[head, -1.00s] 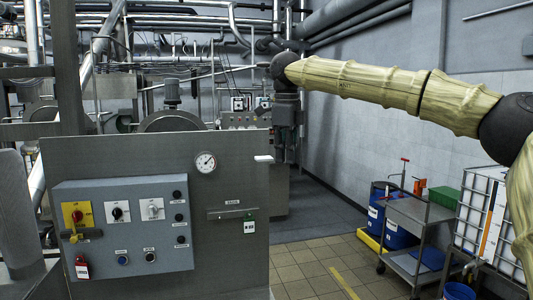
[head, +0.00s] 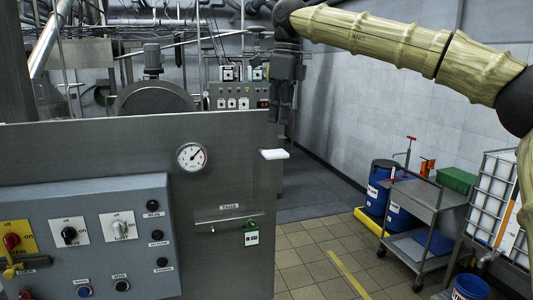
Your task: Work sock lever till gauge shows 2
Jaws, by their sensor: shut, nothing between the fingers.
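A round white gauge (head: 192,157) is on the upper right of the grey steel cabinet front. Its needle points up and right; its numbers are too small to read. A short white block (head: 273,154) juts out at the cabinet's right edge and may be the sock lever's grip; I cannot be sure. My gripper (head: 281,118) hangs pointing down, shut and empty. In the picture it is above the white block and apart from it; its depth is hard to judge.
A control box (head: 85,235) with knobs and buttons covers the cabinet's lower left. A slot with a green tag (head: 251,234) is below the gauge. At right stand blue drums (head: 379,190), a steel cart (head: 428,205) and a caged white tank (head: 495,205). The tiled floor between is clear.

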